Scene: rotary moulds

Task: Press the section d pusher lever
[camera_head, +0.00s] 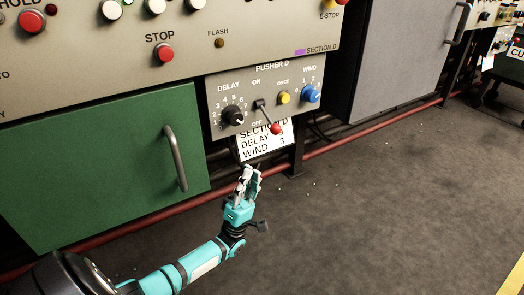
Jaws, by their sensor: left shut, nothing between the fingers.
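The Pusher D panel (266,92) hangs under the grey control console, right of the green door. Its lever (266,116) has a red ball tip and slants down and right from a black base, with the ball near the OFF marking. My left gripper (249,170) is shut and empty. In the picture it appears just below the panel and the lever's red ball, apart from the ball. My right gripper is not in view.
A white card (262,144) reading Section D, Delay, Wind hangs below the panel, partly behind the lever. A black delay knob (232,115), a yellow once button (284,97) and a blue wind knob (311,93) surround the lever. A green door (95,170) with a handle stands left. Open floor lies right.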

